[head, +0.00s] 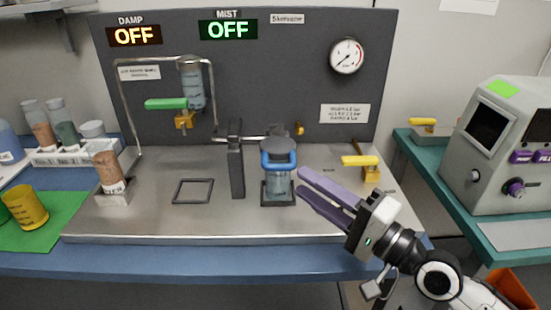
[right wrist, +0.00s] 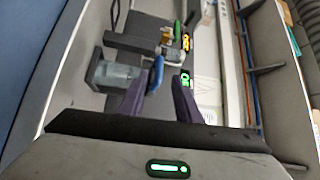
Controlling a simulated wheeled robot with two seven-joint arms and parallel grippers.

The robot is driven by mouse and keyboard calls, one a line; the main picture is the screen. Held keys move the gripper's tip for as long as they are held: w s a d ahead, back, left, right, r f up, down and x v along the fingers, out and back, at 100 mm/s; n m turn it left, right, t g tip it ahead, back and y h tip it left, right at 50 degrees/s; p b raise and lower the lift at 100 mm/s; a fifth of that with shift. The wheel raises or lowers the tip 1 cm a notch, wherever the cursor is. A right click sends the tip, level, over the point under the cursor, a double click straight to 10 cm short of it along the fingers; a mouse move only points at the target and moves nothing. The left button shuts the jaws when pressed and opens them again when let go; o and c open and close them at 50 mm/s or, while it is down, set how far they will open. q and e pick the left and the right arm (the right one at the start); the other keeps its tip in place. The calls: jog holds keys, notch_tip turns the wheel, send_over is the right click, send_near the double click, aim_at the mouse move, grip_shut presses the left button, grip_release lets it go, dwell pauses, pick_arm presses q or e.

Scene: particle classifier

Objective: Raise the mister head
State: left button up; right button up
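The mister head appears to be the part with a blue loop handle (head: 279,160) at the end of a horizontal metal arm (head: 250,137) on a dark post (head: 236,172). It sits low over a clear cup (head: 279,186) on a dark square base. My right gripper (head: 301,181) is open, its two purple fingers pointing left just to the right of the blue handle. In the right wrist view, the blue handle (right wrist: 156,72) lies ahead, near the left finger and toward the gap of my gripper (right wrist: 160,78). Contact cannot be told. My left gripper is not in view.
A yellow-handled valve (head: 361,164) stands right of the cup. A flat square frame (head: 193,191) and a brown-filled tube (head: 109,170) are left. The DAMP (head: 134,36) and MIST (head: 228,30) displays read OFF.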

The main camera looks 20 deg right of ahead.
aim_at(284, 170)
jog(key=p+x, duration=0.1)
jog(key=x, duration=0.7)
jog(key=shift+w+a+f, duration=0.1)
jog(key=shift+w+a, duration=0.05)
jog(key=shift+a, duration=0.05)
grip_shut()
